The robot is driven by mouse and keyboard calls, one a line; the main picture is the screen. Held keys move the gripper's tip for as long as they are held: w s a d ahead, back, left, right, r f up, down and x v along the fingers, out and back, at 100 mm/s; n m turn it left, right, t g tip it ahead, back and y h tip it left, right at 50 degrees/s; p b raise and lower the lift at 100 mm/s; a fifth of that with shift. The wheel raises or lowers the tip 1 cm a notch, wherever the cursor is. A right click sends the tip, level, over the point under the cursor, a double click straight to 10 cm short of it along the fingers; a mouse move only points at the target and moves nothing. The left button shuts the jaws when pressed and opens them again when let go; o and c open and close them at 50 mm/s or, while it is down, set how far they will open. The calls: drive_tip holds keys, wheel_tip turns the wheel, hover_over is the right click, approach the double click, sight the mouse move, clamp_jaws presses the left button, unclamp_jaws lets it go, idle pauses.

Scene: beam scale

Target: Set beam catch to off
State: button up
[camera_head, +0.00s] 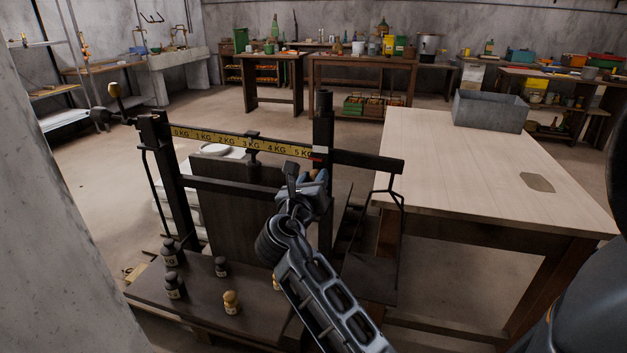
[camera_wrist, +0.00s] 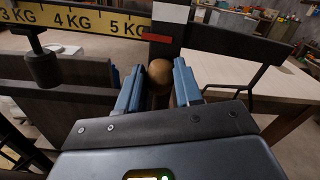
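The beam scale's yellow beam (camera_head: 240,142), marked in KG, runs across the dark frame to its right post (camera_head: 323,125). In the wrist view, a round brown knob (camera_wrist: 159,72), apparently the beam catch handle, sits at this post below a red mark (camera_wrist: 156,38) and a white mark (camera_wrist: 171,13). My gripper (camera_head: 308,178) is at the post, below the beam's right end. In the wrist view, the blue-padded fingers of my gripper (camera_wrist: 158,80) stand apart, one on each side of the knob. I cannot tell whether they touch it. The knob's stem is hidden.
A hanging weight (camera_wrist: 42,65) is on the beam. Several small weights, including a brass one (camera_head: 231,302), stand on the scale's base (camera_head: 200,318). A wooden table (camera_head: 455,170) with a grey metal bin (camera_head: 490,112) is at the right. A concrete pillar (camera_head: 40,200) is close at left.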

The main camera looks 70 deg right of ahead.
clamp_jaws()
idle(0.3)
